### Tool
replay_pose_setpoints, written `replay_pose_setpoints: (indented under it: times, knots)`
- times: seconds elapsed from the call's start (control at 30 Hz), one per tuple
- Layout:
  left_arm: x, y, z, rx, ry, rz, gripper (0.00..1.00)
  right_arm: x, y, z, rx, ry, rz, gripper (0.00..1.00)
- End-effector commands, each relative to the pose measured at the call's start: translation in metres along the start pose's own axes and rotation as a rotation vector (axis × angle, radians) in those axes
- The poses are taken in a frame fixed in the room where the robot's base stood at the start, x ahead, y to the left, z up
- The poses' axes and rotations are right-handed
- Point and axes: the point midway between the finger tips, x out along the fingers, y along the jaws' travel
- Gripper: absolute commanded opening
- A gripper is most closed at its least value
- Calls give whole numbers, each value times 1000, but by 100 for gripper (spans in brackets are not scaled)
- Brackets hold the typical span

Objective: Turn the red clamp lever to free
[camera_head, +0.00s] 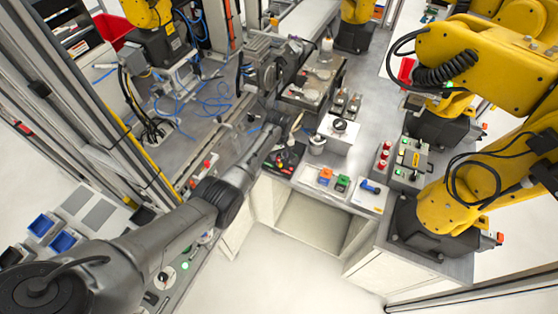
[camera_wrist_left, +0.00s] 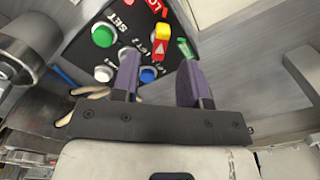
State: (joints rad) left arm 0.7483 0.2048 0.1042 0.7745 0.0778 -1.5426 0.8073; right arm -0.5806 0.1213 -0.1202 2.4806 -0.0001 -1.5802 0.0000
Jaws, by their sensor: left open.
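The red clamp lever (camera_wrist_left: 163,35) shows in the left wrist view as a small red and yellow handle on a dark control panel (camera_wrist_left: 128,38). A red label with partly cut-off white letters lies above it, and a green label lies to its right. My left gripper (camera_wrist_left: 158,64) is open, with its two purple fingers apart and nothing between them. The lever appears just beyond the fingertips, and I see no contact. In the head view the dark panel (camera_head: 287,158) lies at the bench edge near the end of my grey left arm. My right gripper is not in view.
Green (camera_wrist_left: 103,35), white (camera_wrist_left: 103,73) and blue (camera_wrist_left: 147,74) buttons sit close to the lever. In the head view, orange (camera_head: 325,174) and green (camera_head: 342,183) blocks lie right of the panel. A yellow robot arm (camera_head: 480,50) stands further right. The floor in front is clear.

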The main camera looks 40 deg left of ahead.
Motion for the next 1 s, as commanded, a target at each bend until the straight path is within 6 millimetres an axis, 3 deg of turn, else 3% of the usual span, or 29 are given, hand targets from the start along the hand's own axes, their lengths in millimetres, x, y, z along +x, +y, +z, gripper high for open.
replay_pose_setpoints:
  times: [0.1, 0.3, 0.73, 1.0]
  knots:
    - [18, 0, 0, 0, -2, -1, 40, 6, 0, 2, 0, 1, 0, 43]
    - [34, 0, 0, 0, 0, 0, 40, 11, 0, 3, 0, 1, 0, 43]
    - [38, 0, 0, 0, 1, 0, 40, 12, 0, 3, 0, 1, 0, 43]
    - [38, 0, 0, 0, 1, 0, 16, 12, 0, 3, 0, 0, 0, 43]
